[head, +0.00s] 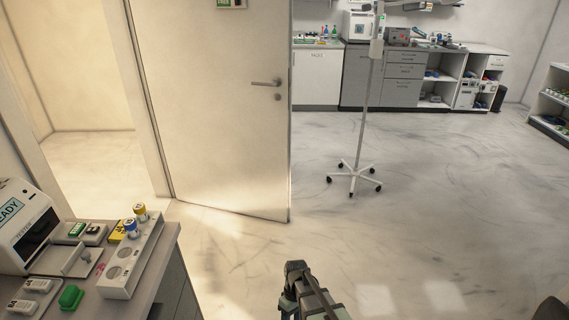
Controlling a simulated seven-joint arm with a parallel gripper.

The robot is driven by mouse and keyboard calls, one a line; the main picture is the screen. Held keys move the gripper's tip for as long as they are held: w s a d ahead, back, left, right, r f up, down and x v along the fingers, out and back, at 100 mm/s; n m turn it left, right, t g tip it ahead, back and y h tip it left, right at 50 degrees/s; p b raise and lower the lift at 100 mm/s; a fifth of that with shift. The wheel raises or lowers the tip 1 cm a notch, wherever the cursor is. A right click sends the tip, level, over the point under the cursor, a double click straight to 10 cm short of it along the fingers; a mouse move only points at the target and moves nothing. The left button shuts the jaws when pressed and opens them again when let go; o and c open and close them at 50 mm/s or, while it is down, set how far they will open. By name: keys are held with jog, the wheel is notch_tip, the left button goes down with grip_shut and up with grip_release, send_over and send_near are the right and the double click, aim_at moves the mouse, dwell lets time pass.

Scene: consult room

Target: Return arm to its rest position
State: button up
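My gripper (300,279) shows at the bottom centre of the head view, dark and grey, over the bare floor. It is to the right of the near counter and apart from it. I see no object at its tip. Its fingers are too small and too foreshortened to tell whether they are open or shut. The rest of my arm is mostly out of the picture below.
The near counter (158,250) at left bears a white device (28,225) and a white rack (132,262) with capped vials. A door (215,100) stands ajar behind. A wheeled pole (362,130) stands mid-room. The floor (430,220) at right is clear.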

jog(key=s+d+f+m+g, duration=0.1)
jog(key=s+d+f+m, duration=0.1)
jog(key=s+d, duration=0.3)
jog(key=s+d+f+m+g, duration=0.1)
jog(key=s+d+f+m, duration=0.2)
jog(key=s, duration=1)
jog(key=s+d+f+m, duration=0.3)
jog(key=s+d+f, duration=0.3)
jog(key=s, duration=0.3)
jog(key=shift+s+d+f+g+h, duration=0.25)
jog(key=shift+s+d+g+h, duration=0.05)
jog(key=shift+s+g, duration=0.1)
